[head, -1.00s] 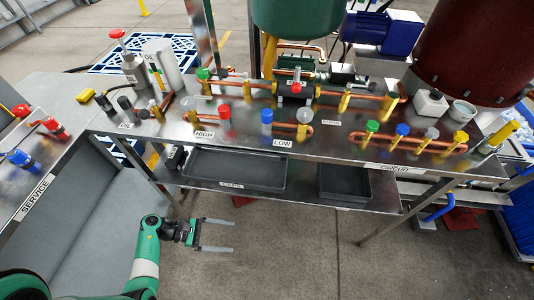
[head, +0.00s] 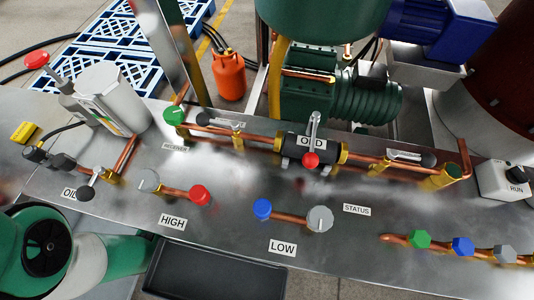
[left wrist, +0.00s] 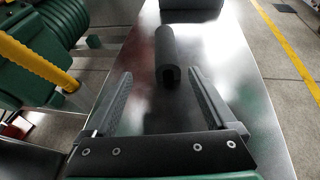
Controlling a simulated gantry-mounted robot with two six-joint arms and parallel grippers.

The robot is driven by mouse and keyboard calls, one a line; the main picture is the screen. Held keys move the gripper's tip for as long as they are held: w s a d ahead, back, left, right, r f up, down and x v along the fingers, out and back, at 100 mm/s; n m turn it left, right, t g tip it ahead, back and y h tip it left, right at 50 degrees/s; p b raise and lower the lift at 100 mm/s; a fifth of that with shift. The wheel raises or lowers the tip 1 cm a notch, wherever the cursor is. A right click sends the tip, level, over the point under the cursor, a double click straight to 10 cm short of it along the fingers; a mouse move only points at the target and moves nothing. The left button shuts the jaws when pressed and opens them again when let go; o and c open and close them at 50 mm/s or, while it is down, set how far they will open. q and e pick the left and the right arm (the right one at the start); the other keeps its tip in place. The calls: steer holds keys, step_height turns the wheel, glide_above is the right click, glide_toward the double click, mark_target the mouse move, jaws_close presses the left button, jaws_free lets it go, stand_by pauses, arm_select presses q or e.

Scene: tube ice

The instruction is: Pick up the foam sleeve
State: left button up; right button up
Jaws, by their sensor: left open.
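The foam sleeve (left wrist: 166,52) shows in the left wrist view as a dark grey tube with a notch in its near end. It lies lengthwise on a shiny metal surface. My left gripper (left wrist: 160,78) is open and empty. Its two fingers point toward the sleeve, one to each side of its near end. Most of the sleeve's length lies beyond the fingertips. I cannot tell how high the fingers are above the surface. In the head view my left arm fills the lower left, but its gripper and the sleeve do not show. My right gripper is in neither view.
In the left wrist view a dark box-like thing (left wrist: 191,4) stands behind the sleeve, and green ribbed machinery with a yellow pipe (left wrist: 35,60) is at the left. In the head view, valves and copper pipes line the metal bench (head: 225,245). A dark tray (head: 215,275) sits below its front edge.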

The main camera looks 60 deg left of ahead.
arm_select(q)
steer(key=shift+w+d+f+b, duration=0.2)
steer(key=shift+d+f, duration=0.15)
steer(key=shift+d, duration=0.15)
steer(key=shift+w+d+f+b, duration=0.15)
steer(key=shift+d+f, duration=0.15)
steer(key=shift+d, duration=0.2)
steer(key=b+x, duration=0.1)
steer(key=x, duration=0.3)
steer(key=shift+w+d+r, duration=0.1)
steer(key=shift+w, duration=0.2)
steer(key=b+x, duration=0.2)
steer(key=x, duration=0.3)
steer(key=shift+s+d+b, duration=0.1)
steer(key=shift+s+b, duration=0.05)
steer(key=shift+b, duration=0.25)
steer(key=shift+d, duration=0.1)
steer(key=c, duration=1.4)
